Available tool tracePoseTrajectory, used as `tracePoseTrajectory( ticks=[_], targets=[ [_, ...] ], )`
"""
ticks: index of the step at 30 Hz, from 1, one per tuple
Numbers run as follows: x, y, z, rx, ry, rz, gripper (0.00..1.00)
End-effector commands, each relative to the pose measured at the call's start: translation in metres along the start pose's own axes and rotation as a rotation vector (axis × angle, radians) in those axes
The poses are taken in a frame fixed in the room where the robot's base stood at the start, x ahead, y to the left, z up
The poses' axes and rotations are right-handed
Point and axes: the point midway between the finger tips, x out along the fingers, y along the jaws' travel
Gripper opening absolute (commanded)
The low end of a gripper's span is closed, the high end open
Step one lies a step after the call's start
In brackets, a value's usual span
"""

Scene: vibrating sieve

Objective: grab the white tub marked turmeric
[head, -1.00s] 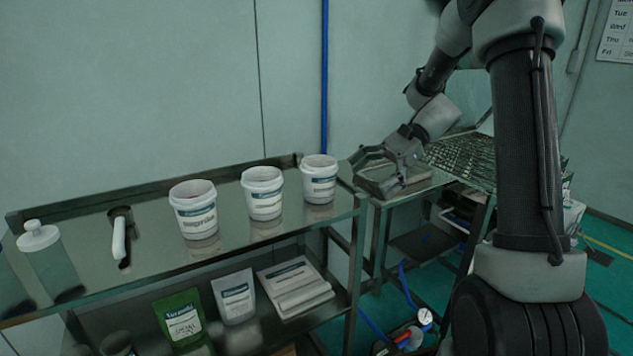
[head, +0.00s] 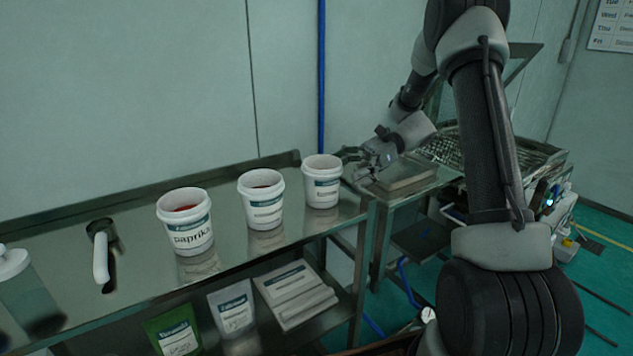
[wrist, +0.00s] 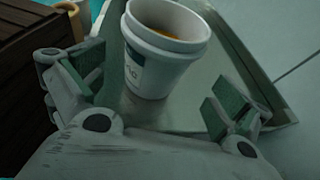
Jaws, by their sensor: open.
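Three white tubs stand upright in a row on the metal shelf's top. The left tub (head: 186,224) reads "paprika" and holds red powder. The middle tub (head: 262,199) also shows reddish contents. The right tub (head: 322,184) stands near the shelf's right end; its label is too small to read. None legibly reads turmeric. My gripper (head: 354,163) is open just right of the right tub. In the wrist view a white tub (wrist: 160,70) with orange-yellow contents stands ahead, between the lines of the spread fingers (wrist: 160,92) and beyond their tips. Its label is mostly turned away.
A clear bottle (head: 18,290) and a white-handled tool (head: 101,255) are on the shelf's left part. Pouches, one green (head: 175,333), lie on the lower shelf. A side table with a flat tray (head: 405,178) stands right of the shelf. The shelf has a raised back edge.

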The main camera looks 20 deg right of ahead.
Motion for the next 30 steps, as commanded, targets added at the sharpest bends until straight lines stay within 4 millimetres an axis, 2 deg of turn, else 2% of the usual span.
tracePoseTrajectory(
  ticks=[8, 16, 23, 26, 30],
  targets=[
    [0.029, 0.001, -0.002, 0.0, -0.001, 0.002, 1.0],
    [0.069, 0.004, -0.005, 0.0, 0.0, 0.003, 1.0],
    [0.073, 0.004, -0.005, 0.0, 0.001, 0.0, 1.0],
    [0.073, 0.004, -0.005, 0.0, 0.0, 0.0, 0.85],
    [0.073, 0.004, -0.005, 0.0, 0.0, 0.0, 0.6]
  ],
)
